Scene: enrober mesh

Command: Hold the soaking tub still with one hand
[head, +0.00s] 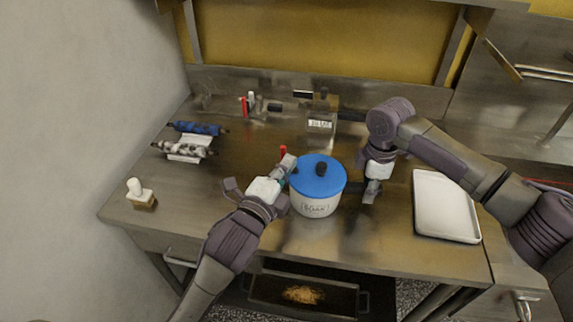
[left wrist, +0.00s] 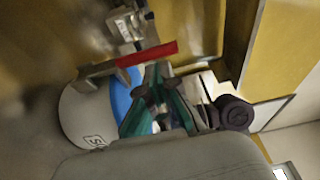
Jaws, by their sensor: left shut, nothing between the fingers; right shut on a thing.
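The soaking tub (head: 316,206) is a white round pot with a "SOAK" label, upright on the steel bench. A blue lid (head: 318,174) with a black knob covers its top. It also shows in the left wrist view (left wrist: 78,118), partly hidden by my gripper. My left gripper (head: 287,169) is shut and empty at the tub's upper left, by the lid rim; its teal fingers (left wrist: 156,76) show close by the lid. My right gripper (head: 354,188) is at the tub's right side, shut on what looks like the tub's side handle; the grip itself is mostly hidden.
A red-handled tool (left wrist: 147,54) is close behind the tub. A white tray (head: 446,232) lies at right. Blue and mottled rollers (head: 196,128) lie at back left, a small bottle (head: 141,194) at front left. A labelled container (head: 320,119) stands behind.

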